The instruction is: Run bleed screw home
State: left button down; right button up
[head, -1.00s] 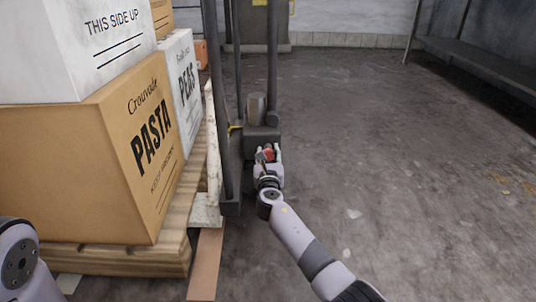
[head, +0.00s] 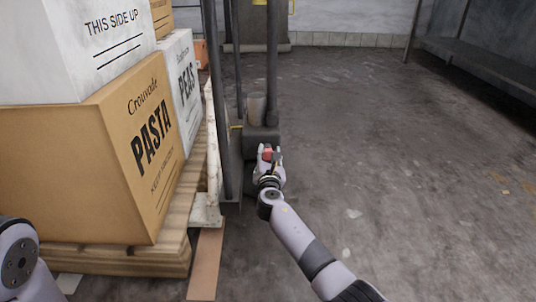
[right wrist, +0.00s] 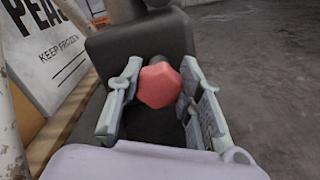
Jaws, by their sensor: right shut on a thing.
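The bleed screw's red hexagonal head (right wrist: 160,86) sits between the fingers of my right gripper (right wrist: 158,95) in the right wrist view. The screw points at a dark block (right wrist: 128,48), the low housing of a pallet stacker; its shank is mostly hidden behind the head. In the head view the red head (head: 267,155) shows small between the fingertips of my right gripper (head: 270,156), in front of the stacker housing (head: 262,138). My right gripper is shut on the screw. How deep the screw sits cannot be told. My left gripper is out of view.
The stacker's dark mast posts (head: 272,70) rise behind the housing. At left a wooden pallet (head: 120,258) carries the PASTA carton (head: 60,165), the PEAS carton (head: 182,85) and a white carton (head: 60,50). The concrete floor (head: 400,170) at right is open.

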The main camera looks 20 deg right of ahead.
jog(key=m, duration=0.7)
jog(key=shift+d+f, duration=0.1)
jog(key=shift+f, duration=0.05)
jog(key=m, duration=0.4)
jog(key=shift+f, duration=0.1)
jog(key=m, duration=0.4)
jog(key=shift+f+m, duration=0.1)
jog(key=shift+m, duration=0.2)
jog(key=m, duration=0.3)
jog(key=shift+s+f+m, duration=0.1)
jog(key=shift+m, duration=0.2)
jog(key=m, duration=0.4)
jog(key=shift+f, duration=0.1)
jog(key=m, duration=0.4)
jog(key=shift+a+m, duration=0.2)
jog(key=shift+m, duration=1.5)
